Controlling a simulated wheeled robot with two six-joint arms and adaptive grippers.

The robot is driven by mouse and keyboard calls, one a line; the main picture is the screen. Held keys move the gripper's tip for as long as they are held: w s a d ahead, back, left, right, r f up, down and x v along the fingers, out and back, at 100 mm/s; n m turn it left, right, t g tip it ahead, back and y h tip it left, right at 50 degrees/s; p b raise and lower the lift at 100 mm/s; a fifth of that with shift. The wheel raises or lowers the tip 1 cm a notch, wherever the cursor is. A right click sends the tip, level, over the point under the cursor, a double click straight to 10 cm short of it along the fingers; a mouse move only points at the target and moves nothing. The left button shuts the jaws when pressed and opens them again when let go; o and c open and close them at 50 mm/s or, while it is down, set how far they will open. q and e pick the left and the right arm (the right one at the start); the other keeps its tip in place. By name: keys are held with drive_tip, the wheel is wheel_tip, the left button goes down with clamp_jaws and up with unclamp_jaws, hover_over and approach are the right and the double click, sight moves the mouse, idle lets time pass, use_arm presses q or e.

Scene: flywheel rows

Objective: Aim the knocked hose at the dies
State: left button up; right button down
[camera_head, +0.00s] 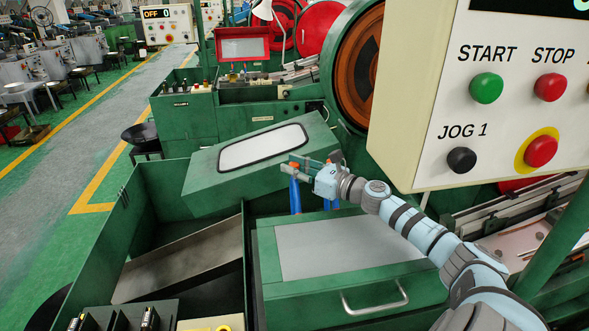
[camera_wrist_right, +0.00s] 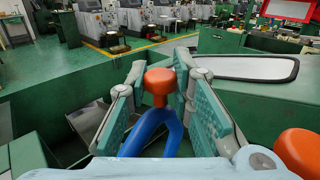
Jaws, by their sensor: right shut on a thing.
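My right gripper (camera_head: 297,168) is shut on a blue hose (camera_head: 295,197) with an orange tip (camera_head: 293,164). In the right wrist view the orange tip (camera_wrist_right: 158,81) stands upright between the two green finger pads. The blue hose (camera_wrist_right: 150,135) runs down below it. A second orange tip (camera_wrist_right: 298,152) is close by at the lower right of that view; its blue hose (camera_head: 331,203) shows beside the gripper in the head view. I cannot make out the dies for certain. My left gripper is not in view.
A control panel (camera_head: 440,166) fills the upper right. A green lid with a pale window (camera_head: 262,148) lies just behind the gripper. A green cover with a handle (camera_head: 374,300) is below it. An open green trough (camera_head: 185,262) is at left.

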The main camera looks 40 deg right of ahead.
drive_tip(key=c, duration=1.4)
unclamp_jaws()
drive_tip(key=shift+w, duration=0.1)
drive_tip(key=shift+o, duration=0.2)
wheel_tip(320, 180, up, 10)
drive_tip(key=shift+f, duration=0.1)
